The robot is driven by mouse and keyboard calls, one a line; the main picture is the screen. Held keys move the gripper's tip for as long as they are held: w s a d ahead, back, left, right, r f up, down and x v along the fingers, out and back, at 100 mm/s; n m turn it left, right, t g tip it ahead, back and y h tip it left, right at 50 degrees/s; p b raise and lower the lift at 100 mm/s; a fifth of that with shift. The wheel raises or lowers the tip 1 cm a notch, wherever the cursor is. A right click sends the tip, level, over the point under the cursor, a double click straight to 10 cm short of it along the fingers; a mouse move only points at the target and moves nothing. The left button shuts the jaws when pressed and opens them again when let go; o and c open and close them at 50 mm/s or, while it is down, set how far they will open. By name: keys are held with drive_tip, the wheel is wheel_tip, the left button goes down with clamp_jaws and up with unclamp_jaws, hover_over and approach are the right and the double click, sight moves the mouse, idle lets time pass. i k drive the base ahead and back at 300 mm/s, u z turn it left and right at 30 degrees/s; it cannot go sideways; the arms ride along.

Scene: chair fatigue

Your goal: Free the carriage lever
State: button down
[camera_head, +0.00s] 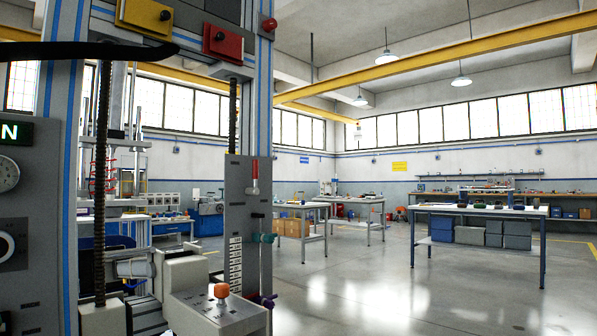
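A test machine frame of grey and blue uprights (258,110) fills the left of the view. A grey carriage plate (238,205) hangs on its right upright. On the plate are a lever with a red tip and white lower part (253,178), a teal handle (263,238) and a purple knob (268,300). I cannot tell which of these is the carriage lever. An orange knob (221,291) sits on a pale block (215,312) below. My gripper is not clearly seen.
A dark bar or cable (90,50) crosses the top left. A control panel (32,230) stands at the left edge. Workbenches (478,210) with boxes stand to the right and behind. The grey floor (400,285) on the right is open.

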sight(255, 175)
drive_tip(key=z, duration=0.05)
drive_tip(key=i, duration=1)
drive_tip(key=u, duration=0.45)
